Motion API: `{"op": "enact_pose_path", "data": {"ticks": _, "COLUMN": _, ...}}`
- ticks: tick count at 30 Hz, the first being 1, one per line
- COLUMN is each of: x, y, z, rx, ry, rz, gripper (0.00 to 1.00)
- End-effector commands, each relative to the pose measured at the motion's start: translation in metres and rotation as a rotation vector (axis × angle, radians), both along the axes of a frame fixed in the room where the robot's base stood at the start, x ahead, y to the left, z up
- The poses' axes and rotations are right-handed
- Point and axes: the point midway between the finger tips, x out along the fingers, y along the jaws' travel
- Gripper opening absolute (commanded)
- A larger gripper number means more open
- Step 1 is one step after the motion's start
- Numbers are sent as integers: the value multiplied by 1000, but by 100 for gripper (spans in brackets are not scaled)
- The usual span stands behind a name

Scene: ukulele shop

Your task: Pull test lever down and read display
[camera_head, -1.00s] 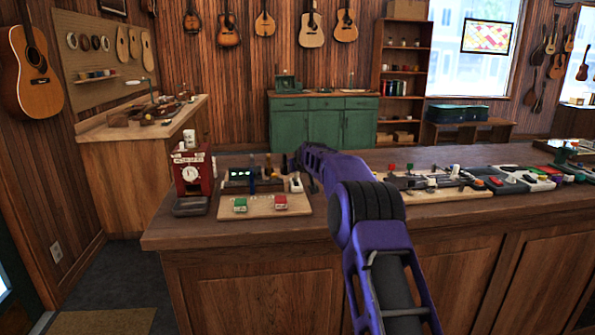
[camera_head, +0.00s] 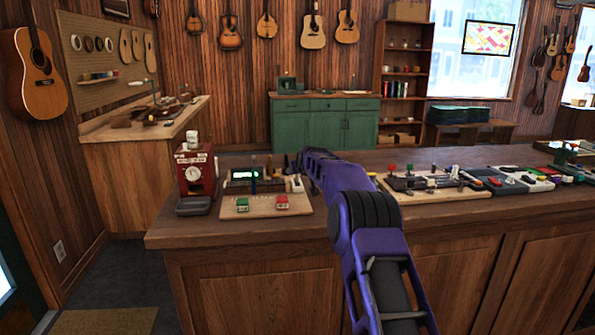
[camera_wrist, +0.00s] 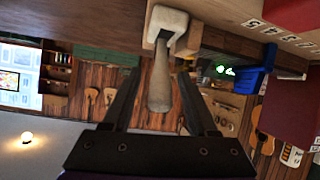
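The test lever (camera_head: 296,184), small and pale, stands at the right end of a wooden board on the counter. In the wrist view the lever (camera_wrist: 160,85) is a beige rod rising from a pale bracket. My gripper (camera_wrist: 158,82) is open, with a finger on each side of the rod and visible gaps between. In the head view my gripper is small, dark and hard to make out behind the lever. The display (camera_head: 243,176) is a dark box with lit green characters, too small to read. Its green glow also shows in the wrist view (camera_wrist: 225,70).
A green block (camera_head: 242,205) and a red block (camera_head: 281,202) sit at the board's front. A red machine with a dial (camera_head: 195,172) stands at left. Another board with levers (camera_head: 437,190) lies to the right.

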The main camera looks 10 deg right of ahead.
Motion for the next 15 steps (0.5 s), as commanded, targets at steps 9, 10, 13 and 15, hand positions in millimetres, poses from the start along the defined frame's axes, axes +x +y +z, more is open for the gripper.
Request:
{"op": "enact_pose_path", "data": {"ticks": 9, "x": -2, "y": 0, "z": 1, "rx": 0, "ry": 1, "rz": 0, "gripper": 58}}
{"op": "enact_pose_path", "data": {"ticks": 10, "x": -3, "y": 0, "z": 2, "rx": 0, "ry": 1, "rz": 0, "gripper": 58}}
{"op": "enact_pose_path", "data": {"ticks": 13, "x": -10, "y": -1, "z": 6, "rx": 0, "ry": 1, "rz": 0, "gripper": 58}}
{"op": "enact_pose_path", "data": {"ticks": 15, "x": -16, "y": -1, "z": 9, "rx": 0, "ry": 0, "rz": 0, "gripper": 58}}
